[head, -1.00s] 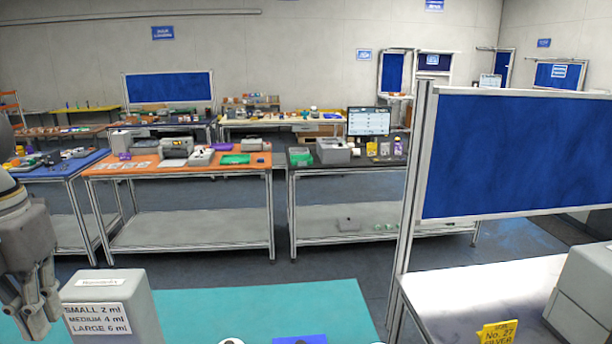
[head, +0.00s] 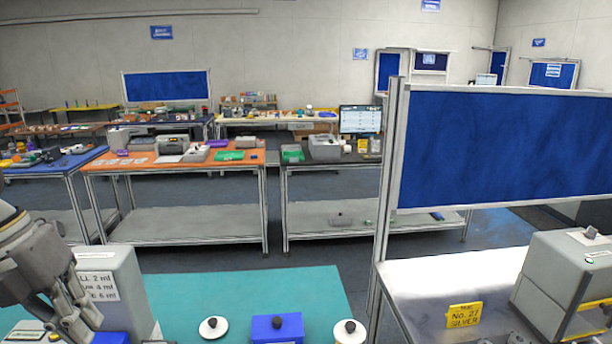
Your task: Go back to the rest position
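My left gripper (head: 78,318) is at the lower left of the head view, pointing down and right in front of a grey box (head: 125,285) with a volume label. It covers part of that label. I see nothing held between its fingers, but its opening cannot be made out. My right gripper is not in view.
The teal table top (head: 250,290) carries a white round item (head: 213,327), a blue box (head: 277,329) with a black knob and another white round item (head: 350,331). At right stand a yellow sign (head: 464,315), a grey machine (head: 560,280) and a blue panel (head: 500,150).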

